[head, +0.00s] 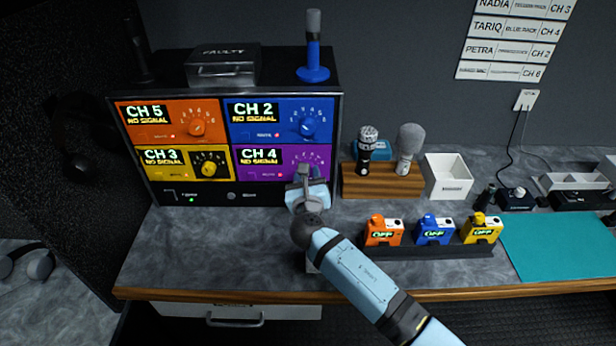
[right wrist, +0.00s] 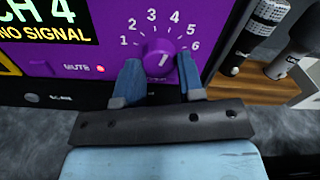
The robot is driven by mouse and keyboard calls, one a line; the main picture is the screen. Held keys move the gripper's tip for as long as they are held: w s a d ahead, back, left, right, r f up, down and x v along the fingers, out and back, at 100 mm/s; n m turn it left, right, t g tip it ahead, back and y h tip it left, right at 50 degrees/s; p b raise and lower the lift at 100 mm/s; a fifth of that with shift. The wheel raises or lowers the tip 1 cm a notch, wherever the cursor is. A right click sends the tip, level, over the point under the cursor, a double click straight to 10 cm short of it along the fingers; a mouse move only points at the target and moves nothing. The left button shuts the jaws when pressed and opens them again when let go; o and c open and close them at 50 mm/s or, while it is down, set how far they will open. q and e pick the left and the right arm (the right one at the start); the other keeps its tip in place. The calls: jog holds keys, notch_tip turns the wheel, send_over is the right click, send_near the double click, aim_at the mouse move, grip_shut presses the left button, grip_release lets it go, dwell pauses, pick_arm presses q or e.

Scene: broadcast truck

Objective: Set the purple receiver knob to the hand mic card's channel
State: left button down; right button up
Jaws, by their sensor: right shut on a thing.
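The purple receiver panel (head: 272,170) is at the lower right of the receiver rack, and its display reads CH 4, NO SIGNAL. In the right wrist view its purple knob (right wrist: 160,58) sits below an arc of numbers 1 to 6, with a white mark on its face. My right gripper (right wrist: 158,82) is shut on this knob, one finger at each side; in the head view the gripper (head: 306,180) hides most of the knob. Channel cards (head: 515,40) hang on the wall; the bottom one (head: 500,71) ends in CH 6, its name too small to read. My left gripper is not in view.
The orange (head: 165,120), blue (head: 275,120) and yellow (head: 180,162) receivers adjoin the purple one. Two microphones stand in a wooden block (head: 382,184) to the right. Orange, blue and yellow packs stand on a black strip (head: 425,252) in front. The counter's left part is clear.

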jog(key=m+b, duration=0.2)
jog(key=m, duration=0.4)
jog(key=shift+f, duration=0.1)
jog(key=m+b, duration=0.2)
jog(key=m, duration=0.3)
jog(key=shift+a+b, duration=0.1)
jog(key=shift+b, duration=0.2)
dwell(0.4)
jog(key=o, duration=0.9)
